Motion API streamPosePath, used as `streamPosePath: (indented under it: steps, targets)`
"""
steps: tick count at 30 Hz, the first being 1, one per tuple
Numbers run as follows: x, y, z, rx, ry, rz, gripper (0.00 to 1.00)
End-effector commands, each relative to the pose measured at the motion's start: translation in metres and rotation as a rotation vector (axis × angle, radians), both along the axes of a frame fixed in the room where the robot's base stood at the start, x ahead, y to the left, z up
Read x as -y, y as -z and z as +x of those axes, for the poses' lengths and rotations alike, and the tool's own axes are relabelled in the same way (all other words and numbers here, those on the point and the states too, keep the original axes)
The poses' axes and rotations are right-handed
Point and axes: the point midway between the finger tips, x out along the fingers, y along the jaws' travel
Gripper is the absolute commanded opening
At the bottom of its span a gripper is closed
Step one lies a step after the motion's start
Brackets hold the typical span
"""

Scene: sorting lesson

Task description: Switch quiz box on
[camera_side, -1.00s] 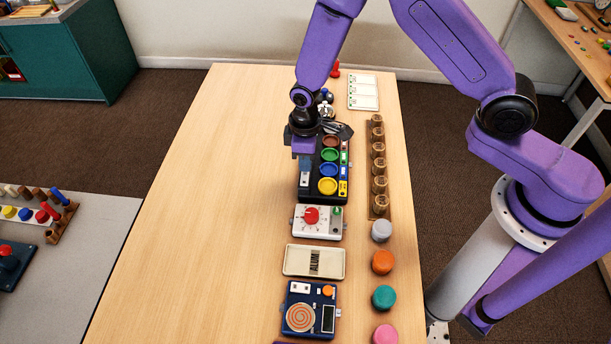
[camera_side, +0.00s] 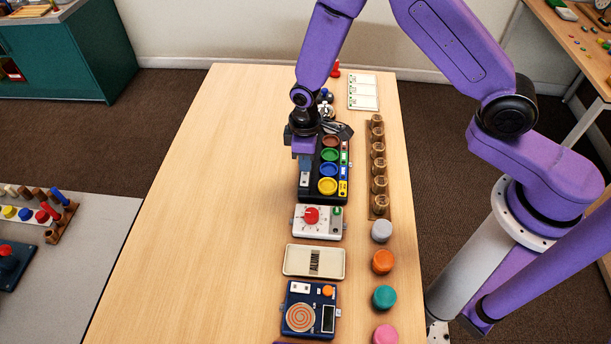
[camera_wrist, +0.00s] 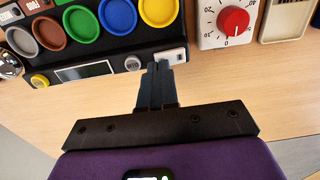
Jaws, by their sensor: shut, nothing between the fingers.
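The quiz box, a black box (camera_side: 312,194) with brown, green, blue and yellow round buttons, lies in the middle of the table. In the wrist view its black front (camera_wrist: 100,58) fills the upper left. Contact and the switch's position cannot be told. In the side view my gripper (camera_side: 305,170) is over the box's left edge.
A white timer with a red dial (camera_side: 312,217), a cream tray (camera_side: 292,262) and a blue box with a spiral disc (camera_side: 299,319) line up in front. A rack of wooden cups (camera_side: 379,180) and coloured knobs stand to the right. The table's left side is clear.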

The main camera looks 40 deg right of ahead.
Motion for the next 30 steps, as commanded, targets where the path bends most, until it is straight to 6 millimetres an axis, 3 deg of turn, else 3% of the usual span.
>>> streamPosePath:
  steps: [30]
  targets:
    - [-0.0001,0.0076,0.0001,0.000,0.000,0.000,0.00]
